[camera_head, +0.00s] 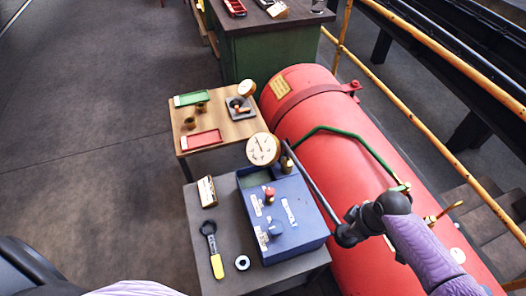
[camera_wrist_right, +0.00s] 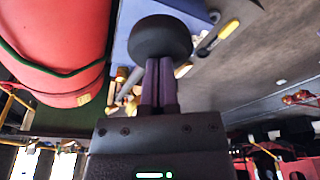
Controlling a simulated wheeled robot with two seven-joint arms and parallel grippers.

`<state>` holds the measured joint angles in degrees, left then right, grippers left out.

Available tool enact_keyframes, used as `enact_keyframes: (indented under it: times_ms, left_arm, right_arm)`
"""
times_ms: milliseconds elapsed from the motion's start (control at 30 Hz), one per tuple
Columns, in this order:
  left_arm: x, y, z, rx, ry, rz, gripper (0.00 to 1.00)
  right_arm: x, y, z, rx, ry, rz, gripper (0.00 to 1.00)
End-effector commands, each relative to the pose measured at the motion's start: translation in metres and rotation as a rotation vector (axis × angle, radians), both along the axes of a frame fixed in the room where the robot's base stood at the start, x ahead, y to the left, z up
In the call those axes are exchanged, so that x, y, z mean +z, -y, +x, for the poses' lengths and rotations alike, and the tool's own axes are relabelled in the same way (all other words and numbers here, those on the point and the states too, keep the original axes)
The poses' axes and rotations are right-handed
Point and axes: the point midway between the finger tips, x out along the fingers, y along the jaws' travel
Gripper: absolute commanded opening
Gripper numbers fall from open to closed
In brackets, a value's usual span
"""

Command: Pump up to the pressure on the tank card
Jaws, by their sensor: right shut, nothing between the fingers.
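A blue pump box (camera_head: 300,228) with a red knob and a blue knob stands on a grey table. A round pale gauge (camera_head: 262,149) rises at its back; its reading is too small to tell. A long dark pump lever (camera_head: 315,186) slopes from beside the gauge down to my right gripper (camera_head: 347,234). In the right wrist view the fingers (camera_wrist_right: 162,82) are shut and empty, close to a dark round knob (camera_wrist_right: 160,38); contact is unclear. The red tank (camera_head: 312,113) carries a yellowish card (camera_head: 279,87), its writing unreadable. My left gripper is out of view.
A yellow-handled tool (camera_head: 213,250), a ring (camera_head: 242,262) and a small card stand (camera_head: 207,192) are on the grey table (camera_head: 205,228). A wooden table (camera_head: 230,132) behind holds green and red trays. Yellow rails and steps lie right of the tank.

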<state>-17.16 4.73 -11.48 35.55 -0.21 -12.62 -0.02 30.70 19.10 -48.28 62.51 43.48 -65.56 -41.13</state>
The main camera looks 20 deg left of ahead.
Motion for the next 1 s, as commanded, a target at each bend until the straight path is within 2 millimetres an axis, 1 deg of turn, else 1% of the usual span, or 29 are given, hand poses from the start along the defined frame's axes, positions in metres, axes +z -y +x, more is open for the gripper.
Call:
enact_keyframes:
  times_ms: [67,500,1000]
  left_arm:
    - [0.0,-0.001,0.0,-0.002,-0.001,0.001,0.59]
    - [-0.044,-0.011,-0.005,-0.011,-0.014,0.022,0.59]
    - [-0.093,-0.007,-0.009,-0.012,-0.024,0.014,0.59]
  right_arm:
    - [0.0,0.0,0.0,0.0,0.0,0.001,0.0]
    - [-0.05,-0.001,0.0,0.0,0.001,0.003,0.0]
    - [-0.104,-0.002,0.0,0.0,0.003,0.006,0.0]
